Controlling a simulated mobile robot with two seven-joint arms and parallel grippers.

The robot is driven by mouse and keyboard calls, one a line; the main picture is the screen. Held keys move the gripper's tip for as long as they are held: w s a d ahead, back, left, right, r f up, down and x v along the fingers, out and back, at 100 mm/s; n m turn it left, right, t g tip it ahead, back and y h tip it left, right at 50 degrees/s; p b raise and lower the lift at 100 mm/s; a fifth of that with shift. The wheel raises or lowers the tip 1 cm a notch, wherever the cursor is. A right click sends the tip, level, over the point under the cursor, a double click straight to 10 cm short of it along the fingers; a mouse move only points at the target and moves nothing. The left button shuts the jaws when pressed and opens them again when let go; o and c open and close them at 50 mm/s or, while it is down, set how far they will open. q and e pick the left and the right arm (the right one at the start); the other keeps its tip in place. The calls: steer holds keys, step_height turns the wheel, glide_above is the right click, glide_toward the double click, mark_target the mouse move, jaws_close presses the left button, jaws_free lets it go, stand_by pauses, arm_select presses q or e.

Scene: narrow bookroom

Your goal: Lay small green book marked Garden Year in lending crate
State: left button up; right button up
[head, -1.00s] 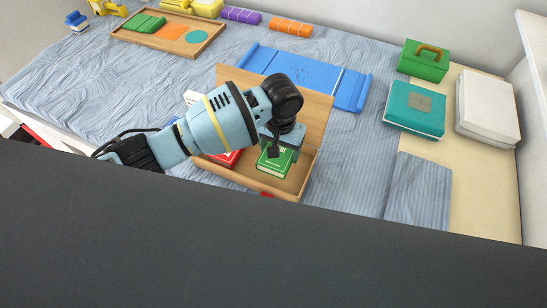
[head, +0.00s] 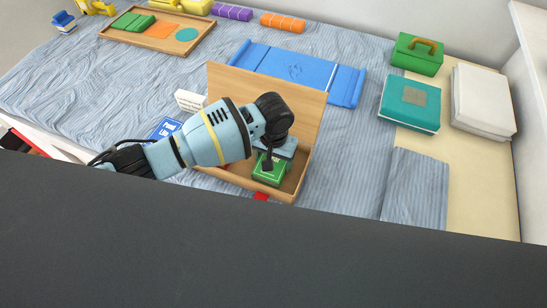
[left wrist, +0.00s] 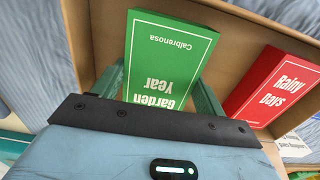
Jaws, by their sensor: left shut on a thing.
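The small green book marked Garden Year (head: 268,178) is inside an open wooden crate (head: 302,106) with a high back board. My left gripper (head: 272,160) reaches down into the crate and is shut on the book. In the left wrist view the book (left wrist: 168,45) lies between the two green fingers, its title upside down. I cannot tell whether it rests on the crate floor. A red book marked Rainy Days (left wrist: 277,88) is beside it in the crate, mostly hidden by my arm in the head view. My right gripper is not in view.
A blue book (head: 166,128) and a white box (head: 189,100) are left of the crate. A blue stand or tray (head: 296,68) is behind it. A teal book (head: 408,104), green case (head: 417,54) and white stack (head: 482,100) stand at right. The cloth right of the crate is clear.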

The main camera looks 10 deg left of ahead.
arm_select(q)
steer(key=shift+f, duration=0.15)
steer(key=o, duration=1.1)
steer(key=shift+c, duration=0.2)
step_height(320, 180, up, 12)
steer(key=p, duration=0.1)
steer(key=shift+r+p, duration=0.2)
steer(key=shift+p, duration=0.2)
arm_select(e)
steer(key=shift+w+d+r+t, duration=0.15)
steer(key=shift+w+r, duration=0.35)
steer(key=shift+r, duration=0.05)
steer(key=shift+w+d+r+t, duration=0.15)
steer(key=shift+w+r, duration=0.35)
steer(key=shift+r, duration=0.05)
